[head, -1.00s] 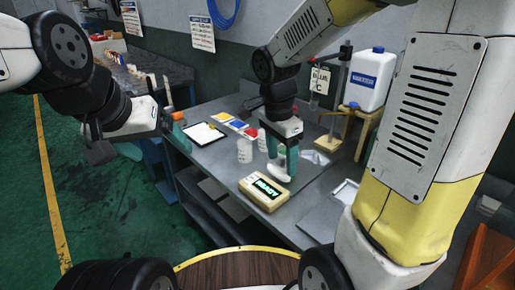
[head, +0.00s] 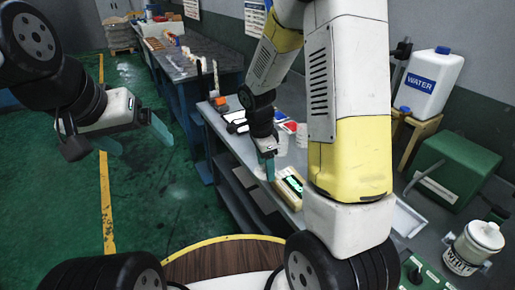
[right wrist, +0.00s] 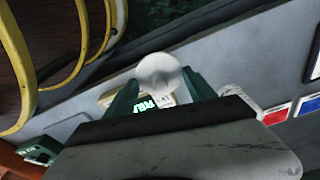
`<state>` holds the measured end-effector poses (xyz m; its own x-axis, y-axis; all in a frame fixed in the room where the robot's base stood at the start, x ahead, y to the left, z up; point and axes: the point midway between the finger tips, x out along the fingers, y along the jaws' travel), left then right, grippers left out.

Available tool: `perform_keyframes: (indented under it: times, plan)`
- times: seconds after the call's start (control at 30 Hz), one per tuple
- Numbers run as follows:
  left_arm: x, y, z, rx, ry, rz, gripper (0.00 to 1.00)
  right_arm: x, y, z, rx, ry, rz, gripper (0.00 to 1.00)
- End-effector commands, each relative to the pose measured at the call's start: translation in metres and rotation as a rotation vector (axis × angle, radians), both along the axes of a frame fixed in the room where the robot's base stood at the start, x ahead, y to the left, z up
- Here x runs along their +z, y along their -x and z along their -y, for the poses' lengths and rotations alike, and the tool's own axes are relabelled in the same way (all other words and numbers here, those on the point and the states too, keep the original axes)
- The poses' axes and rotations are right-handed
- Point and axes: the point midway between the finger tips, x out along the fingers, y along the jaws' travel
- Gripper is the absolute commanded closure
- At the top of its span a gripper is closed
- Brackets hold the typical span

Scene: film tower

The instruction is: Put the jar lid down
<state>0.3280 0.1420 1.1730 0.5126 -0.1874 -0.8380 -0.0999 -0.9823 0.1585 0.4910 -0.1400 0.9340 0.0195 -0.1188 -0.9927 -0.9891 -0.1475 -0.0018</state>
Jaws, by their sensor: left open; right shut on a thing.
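The jar lid (right wrist: 160,74) is a pale round disc in the right wrist view, blurred, between the two green fingers of my right gripper (right wrist: 157,92). In the head view my right gripper (head: 269,167) points down near the front edge of the bench, beside the box with the green display; I cannot make out the lid there. My left gripper (head: 136,140) is open and empty, above the green floor at the left. A white jar (head: 462,256) with dark lettering stands at the lower right of the head view.
The box with the green display (head: 289,187) is close to my right gripper. A water jug (head: 431,80) on a wooden stand and a green box (head: 452,165) are at the right. My right arm hides the middle of the bench.

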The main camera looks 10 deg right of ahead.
Motion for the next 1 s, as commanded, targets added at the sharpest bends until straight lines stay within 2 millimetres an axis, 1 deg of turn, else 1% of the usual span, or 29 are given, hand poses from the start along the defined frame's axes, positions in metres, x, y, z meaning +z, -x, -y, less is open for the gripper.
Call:
perform_keyframes:
  times: [0.03,0.2,0.3,0.37,0.47,0.53,0.7,0.77,1.0]
  plan:
    - [0.000,0.000,0.000,0.000,0.000,0.000,0.13,-0.002,-0.014,0.005,-0.005,0.000,0.000,0.76]
    - [0.000,0.000,0.000,0.000,0.000,0.000,0.13,-0.006,-0.055,0.017,-0.002,-0.001,0.000,0.76]
    - [0.000,0.000,0.000,0.000,0.000,0.000,0.13,-0.007,-0.070,0.022,-0.001,0.000,-0.001,0.76]
    - [0.000,0.000,0.000,0.000,0.000,0.000,0.13,-0.008,-0.076,0.023,0.001,0.000,0.000,0.76]
    - [0.000,0.000,0.000,0.000,0.000,0.000,0.13,-0.009,-0.080,0.025,0.002,0.000,-0.001,0.76]
    - [0.000,0.000,0.000,0.000,0.000,0.000,0.13,-0.013,-0.080,0.025,0.002,0.000,-0.003,0.76]
    - [0.000,0.000,0.000,0.000,0.000,0.000,0.13,-0.037,-0.080,0.025,0.002,0.001,-0.004,0.76]
    - [0.000,0.000,0.000,0.000,0.000,0.000,0.13,-0.042,-0.080,0.024,0.002,0.000,-0.003,0.76]
    - [0.000,0.000,0.000,0.000,0.000,0.000,0.13,-0.043,-0.080,0.024,0.002,0.000,0.000,0.76]
